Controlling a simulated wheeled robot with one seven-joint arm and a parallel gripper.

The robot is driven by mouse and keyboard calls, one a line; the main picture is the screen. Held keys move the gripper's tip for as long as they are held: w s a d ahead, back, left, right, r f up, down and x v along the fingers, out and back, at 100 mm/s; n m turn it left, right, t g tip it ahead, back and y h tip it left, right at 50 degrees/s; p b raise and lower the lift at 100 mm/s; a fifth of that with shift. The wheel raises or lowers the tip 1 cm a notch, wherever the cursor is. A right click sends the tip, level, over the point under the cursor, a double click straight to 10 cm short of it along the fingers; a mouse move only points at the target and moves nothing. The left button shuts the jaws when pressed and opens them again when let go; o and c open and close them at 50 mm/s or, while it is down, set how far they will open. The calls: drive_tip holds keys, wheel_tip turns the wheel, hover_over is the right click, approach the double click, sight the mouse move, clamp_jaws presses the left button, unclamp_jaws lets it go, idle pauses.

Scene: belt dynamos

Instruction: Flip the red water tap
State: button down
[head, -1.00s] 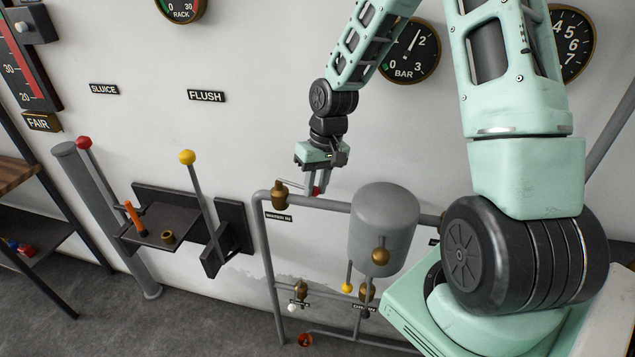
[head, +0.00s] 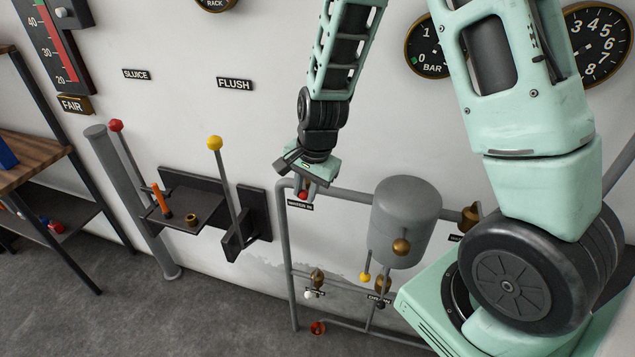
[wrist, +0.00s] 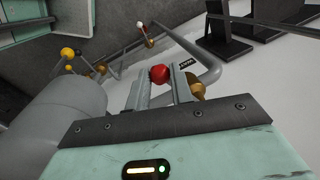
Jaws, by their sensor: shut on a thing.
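The red tap knob (head: 302,195) shows just under my gripper (head: 305,188) in the head view, at the upper left corner of the grey pipework, by the water-in label (head: 300,205). In the wrist view the red knob (wrist: 159,74) sits between the two fingers of my gripper (wrist: 163,82), which is shut on it. The tap's brass body (wrist: 196,87) shows beside the right finger in the wrist view. In the head view my gripper hides most of this tap.
A grey tank (head: 405,225) stands right of the tap, with a yellow-knobbed tap (head: 366,276) below it. A white-knobbed tap (head: 309,294) is lower on the pipes. A yellow-topped lever (head: 215,143) and a red-topped lever (head: 116,126) stand to the left.

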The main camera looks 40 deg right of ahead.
drive_tip(key=shift+w+a+r+m+h+p, duration=0.1)
drive_tip(key=shift+w+a+m+h+p, duration=0.2)
drive_tip(key=shift+w+a+m+p, duration=1.2)
drive_tip(key=shift+a, duration=0.1)
drive_tip(key=c, duration=1.2)
unclamp_jaws()
drive_tip(key=shift+c, duration=0.2)
drive_tip(key=shift+s, duration=0.1)
drive_tip(key=s+r+p, duration=0.1)
drive_tip(key=s+r, duration=0.2)
drive_tip(key=r, duration=1.4)
drive_tip(key=shift+s+d, duration=0.15)
drive_tip(key=shift+d, duration=0.15)
